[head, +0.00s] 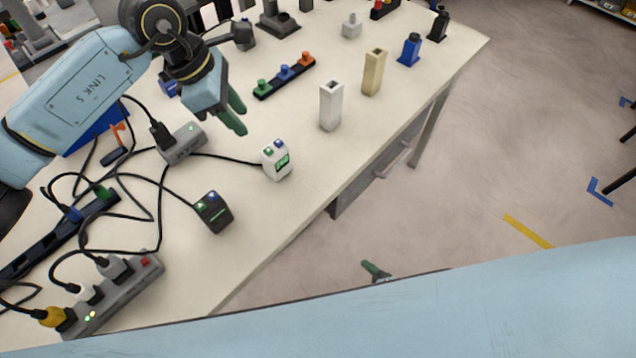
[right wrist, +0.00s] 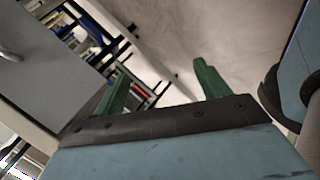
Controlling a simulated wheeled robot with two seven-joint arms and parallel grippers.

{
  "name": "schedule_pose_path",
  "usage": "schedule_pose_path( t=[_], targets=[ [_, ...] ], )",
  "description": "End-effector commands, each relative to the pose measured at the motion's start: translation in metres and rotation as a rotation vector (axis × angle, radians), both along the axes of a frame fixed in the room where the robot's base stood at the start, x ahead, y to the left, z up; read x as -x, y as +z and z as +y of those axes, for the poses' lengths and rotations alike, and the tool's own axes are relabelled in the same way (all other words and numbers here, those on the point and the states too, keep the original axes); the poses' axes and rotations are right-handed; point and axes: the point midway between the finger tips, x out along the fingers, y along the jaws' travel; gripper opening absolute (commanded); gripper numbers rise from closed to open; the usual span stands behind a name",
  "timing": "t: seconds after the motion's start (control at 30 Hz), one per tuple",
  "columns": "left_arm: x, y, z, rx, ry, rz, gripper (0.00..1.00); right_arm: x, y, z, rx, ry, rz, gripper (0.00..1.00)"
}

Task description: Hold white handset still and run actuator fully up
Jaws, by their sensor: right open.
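The white handset (head: 276,160), with a green screen and coloured buttons, stands on the table with a cable running left to a grey box (head: 181,145). My left gripper (head: 241,120) hangs above the table, up and left of the handset; its green fingers look apart and empty. My right gripper (right wrist: 161,75) is open and empty in the right wrist view, facing the floor and shelves. In the head view only a green fingertip (head: 374,270) of it shows beyond my pale blue arm. I cannot tell which object is the actuator.
A black handset (head: 213,212) stands nearer on the table (head: 255,215). A power strip (head: 115,290) and loose cables crowd the left. A white column (head: 331,105), a beige column (head: 374,72) and a strip of coloured knobs (head: 284,76) stand farther back.

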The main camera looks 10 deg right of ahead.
Motion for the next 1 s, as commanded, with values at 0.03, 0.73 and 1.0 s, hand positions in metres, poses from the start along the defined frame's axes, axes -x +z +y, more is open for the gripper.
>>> schedule_pose_path(
  t=[0.03, 0.73, 1.0],
  targets=[
    [0.0, 0.0, 0.0, 0.001, 0.0, 0.0, 0.36, -0.017, 0.021, 0.01, 0.057, 0.092, -0.1, 0.75],
    [0.0, 0.0, 0.0, 0.002, 0.0, 0.0, 0.36, -0.12, 0.286, 0.112, 1.334, 0.862, -1.338, 0.75],
    [0.0, 0.0, 0.0, 0.002, 0.0, 0.0, 0.36, -0.15, 0.276, 0.109, 1.478, 0.93, -1.292, 0.75]
  ],
)
